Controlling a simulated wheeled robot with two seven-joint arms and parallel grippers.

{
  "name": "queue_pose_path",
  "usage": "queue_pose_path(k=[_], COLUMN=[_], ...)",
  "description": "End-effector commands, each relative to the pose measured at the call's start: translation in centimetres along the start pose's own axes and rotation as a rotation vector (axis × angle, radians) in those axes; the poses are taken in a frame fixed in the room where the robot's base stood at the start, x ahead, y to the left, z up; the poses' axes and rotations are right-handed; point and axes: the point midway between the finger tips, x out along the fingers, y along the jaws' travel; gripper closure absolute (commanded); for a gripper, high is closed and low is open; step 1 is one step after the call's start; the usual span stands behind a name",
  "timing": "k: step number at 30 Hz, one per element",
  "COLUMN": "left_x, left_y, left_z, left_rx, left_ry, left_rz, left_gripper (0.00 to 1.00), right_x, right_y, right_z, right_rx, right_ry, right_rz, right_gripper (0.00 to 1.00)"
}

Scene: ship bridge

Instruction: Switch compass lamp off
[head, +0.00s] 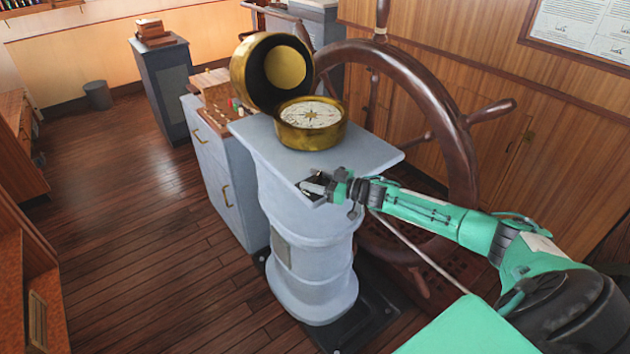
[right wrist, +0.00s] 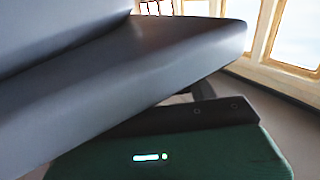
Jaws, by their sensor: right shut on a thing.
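The brass compass (head: 312,122) sits on the grey pedestal (head: 300,235), its round brass hood (head: 272,72) tipped open behind it. A small dark plate with a pale metal lever, seemingly the lamp switch (head: 313,188), is at the front edge of the pedestal top. My right gripper (head: 331,188) is there, shut on the lever; its fingers partly hide it. In the right wrist view the grey slab of the pedestal top (right wrist: 130,75) covers the fingertips. I cannot tell the switch's position or whether the lamp is lit. My left gripper is not in view.
A large wooden steering wheel (head: 455,125) stands close behind and right of the pedestal. A grey cabinet (head: 215,165) is left of it, with a second grey stand (head: 165,95) farther back. The wooden floor (head: 130,240) at left is clear.

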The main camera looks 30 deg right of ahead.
Motion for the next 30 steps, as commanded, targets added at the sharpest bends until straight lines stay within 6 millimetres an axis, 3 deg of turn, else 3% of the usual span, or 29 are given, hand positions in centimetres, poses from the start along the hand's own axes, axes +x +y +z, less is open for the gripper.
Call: queue_pose_path(k=[7, 8, 11, 22, 30], left_x=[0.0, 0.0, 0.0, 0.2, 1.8], left_y=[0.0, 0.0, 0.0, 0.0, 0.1], left_z=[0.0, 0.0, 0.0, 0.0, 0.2], left_rx=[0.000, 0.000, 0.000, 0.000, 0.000], left_ry=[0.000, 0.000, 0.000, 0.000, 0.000], left_rz=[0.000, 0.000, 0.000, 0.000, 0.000], left_gripper=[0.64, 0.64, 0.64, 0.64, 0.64], right_x=[0.0, 0.0, 0.0, -0.5, -4.4], right_y=[0.1, 0.1, 0.0, 0.0, 0.0], right_z=[-0.1, -0.2, -0.1, 0.1, 0.4], right_rx=[-0.001, -0.001, -0.001, -0.001, -0.002], right_ry=[0.002, 0.002, 0.002, 0.000, -0.002], right_rz=[0.000, 0.000, 0.000, 0.001, 0.000], right_gripper=[0.66, 0.40, 0.22, 0.22, 0.22])
